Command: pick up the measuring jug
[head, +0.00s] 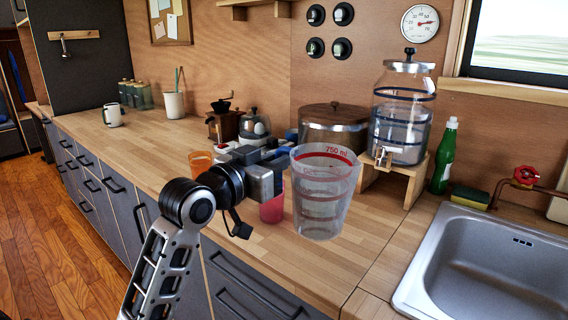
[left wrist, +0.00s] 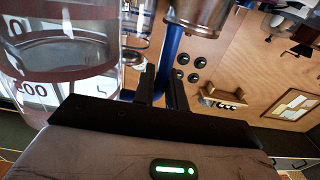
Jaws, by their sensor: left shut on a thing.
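The measuring jug (head: 322,200) is clear, with a red band and red marks and "750 ml" near its rim. It stands upright over the counter's front part; I cannot tell whether its base touches the wood. My left gripper (head: 284,168) is at its left side, shut on the jug. In the left wrist view the jug (left wrist: 65,70) fills the left side, and the gripper's dark fingers (left wrist: 164,88) close around a blue bar, which seems to be its handle. The grip itself is mostly hidden in the head view. My right gripper is not in view.
A pink cup (head: 271,208) and an orange cup (head: 200,162) stand close to my gripper. Behind are a lidded pot (head: 333,130) and a drink dispenser (head: 401,115) on a wooden stand. The sink (head: 495,265) is at right. The counter's left stretch has clear room.

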